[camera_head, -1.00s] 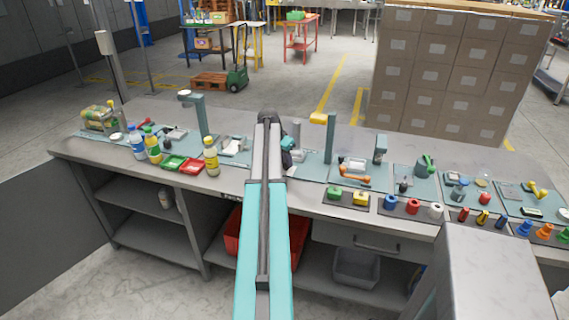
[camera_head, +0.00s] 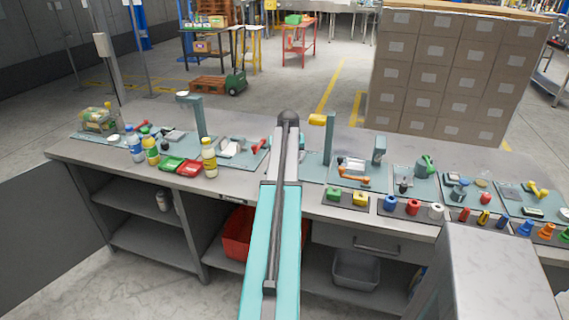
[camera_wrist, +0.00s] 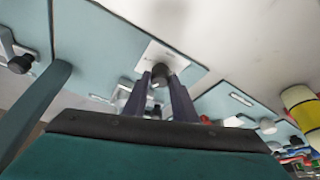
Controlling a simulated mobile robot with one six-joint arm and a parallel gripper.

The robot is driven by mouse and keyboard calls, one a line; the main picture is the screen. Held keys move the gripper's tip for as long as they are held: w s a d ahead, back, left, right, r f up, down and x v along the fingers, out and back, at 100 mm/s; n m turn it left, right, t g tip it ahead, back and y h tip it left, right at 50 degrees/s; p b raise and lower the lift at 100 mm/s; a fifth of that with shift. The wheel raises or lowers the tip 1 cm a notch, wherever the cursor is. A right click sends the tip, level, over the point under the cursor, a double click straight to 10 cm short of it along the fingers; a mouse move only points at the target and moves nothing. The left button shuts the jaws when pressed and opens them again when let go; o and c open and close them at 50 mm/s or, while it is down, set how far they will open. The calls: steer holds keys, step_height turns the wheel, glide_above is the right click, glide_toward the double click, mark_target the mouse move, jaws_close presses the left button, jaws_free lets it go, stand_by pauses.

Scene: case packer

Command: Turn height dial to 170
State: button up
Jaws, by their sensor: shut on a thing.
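In the wrist view, my gripper (camera_wrist: 159,82) has its two dark fingers around a dark round dial knob (camera_wrist: 160,70) and is shut on it. The knob sits on a white plate (camera_wrist: 191,67) on a blue-green panel (camera_wrist: 108,42). The dial's scale and its number cannot be read; the fingers cover part of the knob. In the head view my arm hides the gripper and the dial.
A teal post (camera_wrist: 36,112) stands left of my gripper in the wrist view, with another dark knob (camera_wrist: 21,63) beyond it.

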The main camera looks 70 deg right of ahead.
steer(key=shift+s+d+n+t+y+b, duration=0.15)
steer(key=shift+n+t+y, duration=0.15)
steer(key=shift+n, duration=0.7)
steer(key=shift+s+n+t+y+b, duration=0.1)
steer(key=shift+n+t+y+b, duration=0.15)
steer(key=shift+n, duration=0.75)
steer(key=o, duration=1)
steer(key=shift+w, duration=0.1)
steer(key=shift+o, duration=0.2)
steer(key=shift+r, duration=0.1)
steer(key=b+v, duration=0.2)
steer(key=v, duration=1.1)
steer(key=shift+s+r, duration=0.25)
steer(key=shift+s, duration=0.05)
